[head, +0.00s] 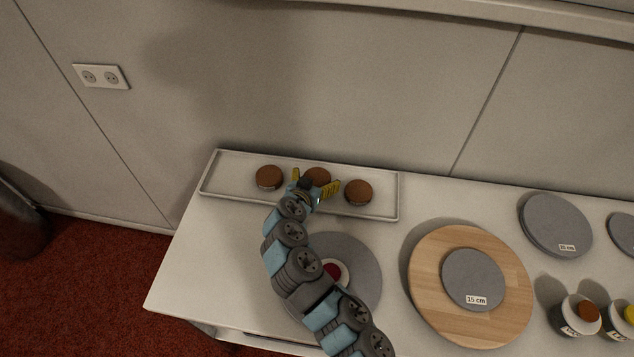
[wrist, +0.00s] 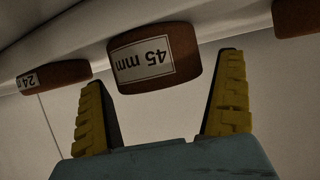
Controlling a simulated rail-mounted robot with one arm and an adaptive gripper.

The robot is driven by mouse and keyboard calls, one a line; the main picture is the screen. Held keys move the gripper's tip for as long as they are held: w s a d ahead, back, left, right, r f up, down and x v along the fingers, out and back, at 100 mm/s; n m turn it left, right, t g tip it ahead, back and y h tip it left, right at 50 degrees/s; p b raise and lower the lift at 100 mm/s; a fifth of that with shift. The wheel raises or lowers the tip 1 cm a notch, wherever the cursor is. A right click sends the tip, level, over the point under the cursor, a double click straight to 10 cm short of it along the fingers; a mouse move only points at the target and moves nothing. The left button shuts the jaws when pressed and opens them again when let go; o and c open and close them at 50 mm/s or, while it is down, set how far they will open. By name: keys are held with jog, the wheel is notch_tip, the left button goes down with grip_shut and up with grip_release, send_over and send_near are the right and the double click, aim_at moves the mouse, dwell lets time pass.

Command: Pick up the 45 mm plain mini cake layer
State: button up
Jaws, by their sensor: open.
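The 45 mm cake layer (wrist: 186,52) is a short brown cylinder with a white "45 mm" label, seen in the wrist view between and just beyond my fingertips. In the head view, this middle cake (head: 318,176) stands on a long pale tray (head: 228,193), partly hidden by my gripper. My gripper (head: 317,185) is open, with a yellow finger to each side of the middle cake. In the wrist view my gripper (wrist: 163,95) holds nothing. I cannot tell whether either finger touches the cake.
Similar brown cakes stand left (head: 269,177) and right (head: 358,191) on the tray. The left one's label (wrist: 27,82) is only partly readable. A grey disc (head: 362,270) lies under my arm. A wooden round board (head: 425,275) carries a "15 cm" disc (head: 472,276). Labelled jars (head: 573,317) stand at right.

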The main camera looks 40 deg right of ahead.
jog(key=shift+w+d+f, duration=0.2)
jog(key=shift+d, duration=0.2)
jog(key=c, duration=1)
jog(key=shift+c, duration=0.2)
